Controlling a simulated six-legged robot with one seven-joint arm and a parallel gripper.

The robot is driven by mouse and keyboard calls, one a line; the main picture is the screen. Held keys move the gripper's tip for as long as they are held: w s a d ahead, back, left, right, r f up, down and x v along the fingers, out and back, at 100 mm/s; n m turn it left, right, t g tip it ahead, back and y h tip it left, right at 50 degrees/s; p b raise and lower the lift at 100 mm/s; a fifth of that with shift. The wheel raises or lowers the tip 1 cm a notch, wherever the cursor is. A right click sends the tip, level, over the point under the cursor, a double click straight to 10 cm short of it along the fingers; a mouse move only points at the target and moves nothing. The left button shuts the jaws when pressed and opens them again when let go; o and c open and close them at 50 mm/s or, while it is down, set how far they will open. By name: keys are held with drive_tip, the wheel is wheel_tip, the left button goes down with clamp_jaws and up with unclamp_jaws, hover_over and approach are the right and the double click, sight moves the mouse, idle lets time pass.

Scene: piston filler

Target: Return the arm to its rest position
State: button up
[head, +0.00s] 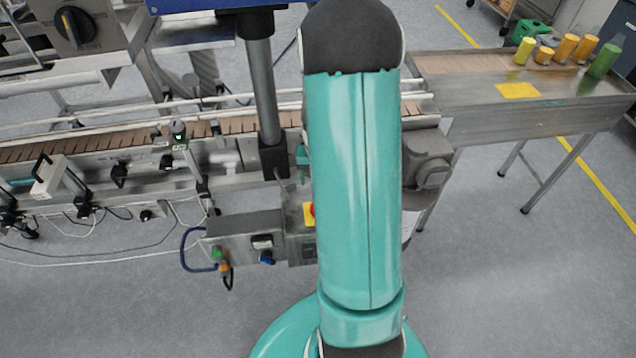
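My arm (357,190) fills the middle of the head view as a teal link with dark joint caps at both ends. It rises from my teal base at the bottom edge up to the top edge. My gripper is not in view, so its state and whatever it may hold do not show.
A conveyor (235,124) with a control box (243,238) runs across the left, behind my arm. A metal table (470,88) at the right holds several yellow, orange and green containers (565,48) and a yellow square (517,90). Grey floor (520,290) is clear at lower right.

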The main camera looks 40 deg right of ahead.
idle(0.5)
drive_tip(key=s+a+r+n+t, duration=0.2)
drive_tip(key=a+r+n, duration=0.1)
drive_tip(key=a+r, duration=0.8)
drive_tip(key=s+a+r+n+t, duration=0.1)
drive_tip(key=a+r+n+t, duration=0.15)
drive_tip(key=a+r, duration=0.85)
drive_tip(key=s+a+r+n+t, duration=0.1)
drive_tip(key=s+a+r+n, duration=0.2)
drive_tip(key=s+a+r, duration=0.2)
drive_tip(key=s+r, duration=0.1)
drive_tip(key=s, duration=0.2)
drive_tip(key=shift+r, duration=0.2)
drive_tip(key=shift+w, duration=0.1)
idle(0.5)
